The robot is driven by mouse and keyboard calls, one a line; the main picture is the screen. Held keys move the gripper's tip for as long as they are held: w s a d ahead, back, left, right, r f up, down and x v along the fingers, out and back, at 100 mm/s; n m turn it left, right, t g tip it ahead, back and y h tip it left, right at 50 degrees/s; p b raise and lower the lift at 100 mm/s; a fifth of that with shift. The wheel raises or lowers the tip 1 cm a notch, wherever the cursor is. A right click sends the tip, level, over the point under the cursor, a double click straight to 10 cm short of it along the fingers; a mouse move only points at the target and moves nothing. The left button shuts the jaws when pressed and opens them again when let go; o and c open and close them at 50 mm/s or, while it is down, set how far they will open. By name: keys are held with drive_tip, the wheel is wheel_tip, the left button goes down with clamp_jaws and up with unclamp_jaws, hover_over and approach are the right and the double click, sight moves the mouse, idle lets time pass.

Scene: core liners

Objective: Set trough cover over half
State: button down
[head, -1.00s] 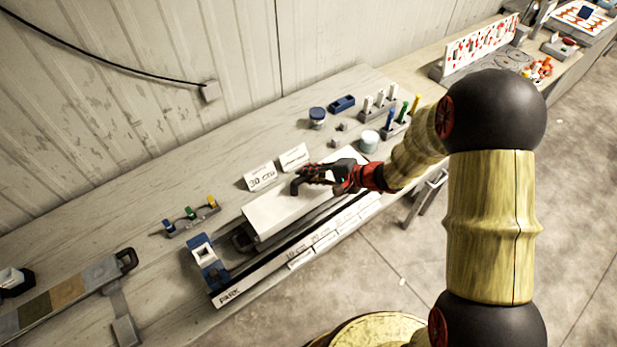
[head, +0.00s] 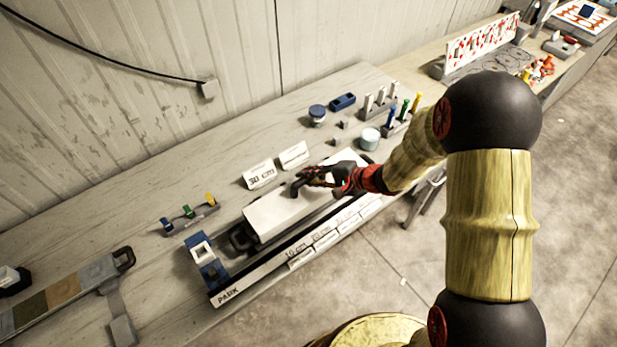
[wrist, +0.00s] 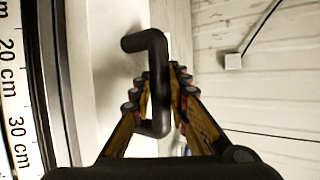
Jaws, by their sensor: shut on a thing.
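The white trough cover (head: 272,216) lies lengthwise over the trough on the bench in the head view. Its pale surface also shows in the wrist view (wrist: 108,60). A dark bar handle (wrist: 154,75) stands on the cover. My gripper (head: 311,180) is at the cover's handle, and in the wrist view my gripper (wrist: 158,95) is shut on this handle, one finger on each side. Whether the cover rests fully on the trough or hovers slightly I cannot tell.
A scale rail marked PARK (head: 228,294) runs along the bench's front edge, with a blue and white block (head: 205,258) at its left end. Cards reading "30 cm" (head: 260,175) stand behind. A jar (head: 369,139) and peg racks (head: 397,123) stand to the right.

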drive_tip(key=c, duration=1.8)
unclamp_jaws()
drive_tip(key=shift+c, duration=0.2)
drive_tip(key=shift+o, duration=0.6)
